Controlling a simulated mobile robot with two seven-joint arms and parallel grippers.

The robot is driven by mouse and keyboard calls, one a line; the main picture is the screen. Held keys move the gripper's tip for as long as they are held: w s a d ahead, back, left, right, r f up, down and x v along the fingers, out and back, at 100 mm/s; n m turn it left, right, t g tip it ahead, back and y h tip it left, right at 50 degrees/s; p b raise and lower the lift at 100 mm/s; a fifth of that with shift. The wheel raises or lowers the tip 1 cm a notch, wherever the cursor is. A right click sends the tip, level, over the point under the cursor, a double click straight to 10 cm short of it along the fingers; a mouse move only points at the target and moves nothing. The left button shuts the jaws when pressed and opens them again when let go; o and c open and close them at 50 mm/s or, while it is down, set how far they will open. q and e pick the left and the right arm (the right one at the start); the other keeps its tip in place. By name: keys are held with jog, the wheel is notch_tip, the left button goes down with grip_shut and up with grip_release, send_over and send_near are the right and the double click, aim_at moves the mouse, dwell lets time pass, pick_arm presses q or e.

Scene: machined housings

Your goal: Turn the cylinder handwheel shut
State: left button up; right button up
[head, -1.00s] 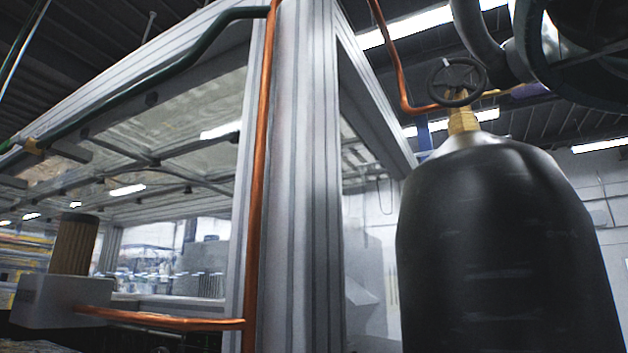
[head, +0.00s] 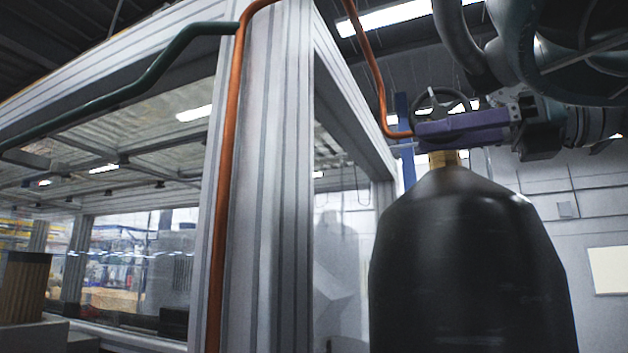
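The black cylinder (head: 465,270) stands upright at the right of the head view, with a brass valve neck (head: 445,158) on top. Its dark spoked handwheel (head: 433,102) sits above the neck, and its lower part is hidden by my gripper. My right gripper (head: 425,132) comes in from the right, with a purple finger lying across the front of the wheel. The other finger is hidden, so I cannot tell its opening or whether it touches the wheel. My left gripper is not in view.
An orange pipe (head: 375,70) runs down and bends towards the handwheel from the left. A grey frame post (head: 270,180) with another orange pipe (head: 228,170) stands left of the cylinder. A green pipe (head: 130,90) runs along the frame. A pale wall lies behind.

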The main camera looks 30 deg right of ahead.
grip_shut()
dwell(0.3)
jog(key=b, duration=0.1)
jog(key=t+y+b, duration=0.1)
jog(key=b, duration=0.1)
jog(key=shift+w+a+f, duration=0.1)
jog(key=shift+a+f, duration=0.05)
jog(key=shift+f, duration=0.1)
jog(key=shift+w+r+t+b, duration=0.1)
jog(key=shift+r+t+b, duration=0.2)
jog(key=shift+t+b, duration=0.1)
grip_release()
